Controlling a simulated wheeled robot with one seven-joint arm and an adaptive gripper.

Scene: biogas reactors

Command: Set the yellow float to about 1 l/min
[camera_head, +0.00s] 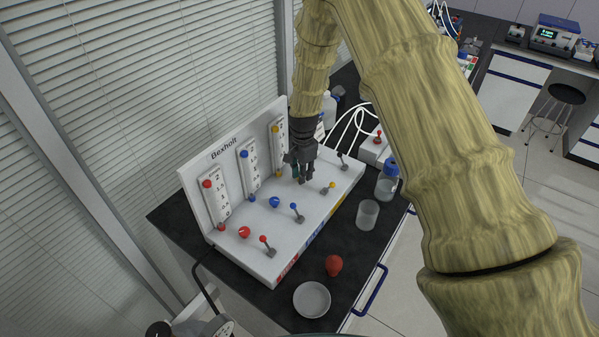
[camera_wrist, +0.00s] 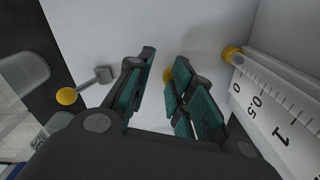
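The white Bexholt panel (camera_head: 228,176) carries flow tubes with coloured ends. The yellow tube (camera_head: 278,145) stands just behind my gripper (camera_head: 301,170); its lower yellow end (camera_wrist: 232,54) and its scale (camera_wrist: 270,105) with 0, 0.5 and 1 show in the wrist view. I cannot make out a float in the tube. A yellow knob (camera_wrist: 168,76) lies between and beyond my fingertips, partly covered by the right finger. My gripper (camera_wrist: 164,66) is open, its fingers apart; contact with the knob cannot be told. The yellow-tipped lever (camera_head: 331,186) is right of my gripper.
Red (camera_head: 244,232) and blue (camera_head: 274,202) knobs and their levers are on the panel's left part. A clear beaker (camera_head: 367,214), a blue-capped bottle (camera_head: 387,182), a red bulb (camera_head: 334,265) and a white dish (camera_head: 312,299) stand on the dark bench in front.

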